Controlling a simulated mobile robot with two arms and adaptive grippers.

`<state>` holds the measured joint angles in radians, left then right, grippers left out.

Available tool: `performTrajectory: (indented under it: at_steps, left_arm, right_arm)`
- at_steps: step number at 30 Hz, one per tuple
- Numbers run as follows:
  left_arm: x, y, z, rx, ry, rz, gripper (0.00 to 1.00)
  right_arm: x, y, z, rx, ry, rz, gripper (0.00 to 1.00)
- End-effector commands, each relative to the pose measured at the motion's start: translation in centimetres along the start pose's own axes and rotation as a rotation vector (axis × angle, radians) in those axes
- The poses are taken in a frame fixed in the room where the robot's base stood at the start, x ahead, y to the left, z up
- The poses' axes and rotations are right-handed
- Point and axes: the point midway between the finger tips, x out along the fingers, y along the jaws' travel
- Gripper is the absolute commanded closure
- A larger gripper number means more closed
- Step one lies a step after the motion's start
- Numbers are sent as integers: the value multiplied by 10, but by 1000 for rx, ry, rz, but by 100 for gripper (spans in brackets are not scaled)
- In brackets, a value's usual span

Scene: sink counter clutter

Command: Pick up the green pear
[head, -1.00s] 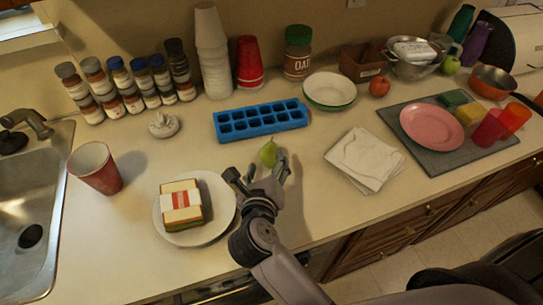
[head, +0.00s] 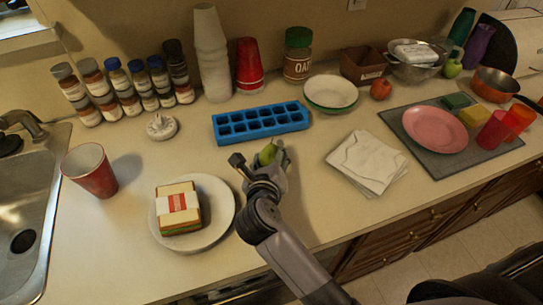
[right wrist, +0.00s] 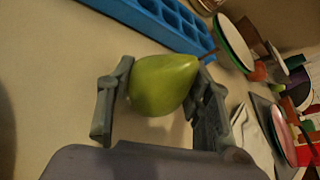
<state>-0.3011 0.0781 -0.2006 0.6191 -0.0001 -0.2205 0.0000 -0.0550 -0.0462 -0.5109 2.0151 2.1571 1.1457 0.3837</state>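The green pear (head: 267,154) is on the counter just in front of the blue ice tray, partly hidden by my right gripper in the head view. My right gripper (head: 260,158) is open, with its fingers spread on either side of the pear. In the right wrist view the pear (right wrist: 162,85) lies between the two fingers (right wrist: 160,100), close to the right one. My left gripper is not in view.
The blue ice tray (head: 262,133) is right behind the pear. A plate (head: 225,224) with a sandwich (head: 179,208) is at front left, and napkins (head: 366,162) lie to the right. A red cup (head: 91,171) stands near the sink.

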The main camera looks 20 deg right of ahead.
Motion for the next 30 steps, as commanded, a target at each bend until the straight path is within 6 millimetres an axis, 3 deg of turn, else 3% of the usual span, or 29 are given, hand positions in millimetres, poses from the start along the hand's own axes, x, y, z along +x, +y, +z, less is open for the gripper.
performTrajectory:
  at_steps: [13, 30]
  left_arm:
    - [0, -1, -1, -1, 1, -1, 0]
    - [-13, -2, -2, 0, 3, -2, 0]
  right_arm:
    - [0, 0, 0, 0, 0, 0, 87]
    - [-5, -6, 11, 1, -1, 0, 87]
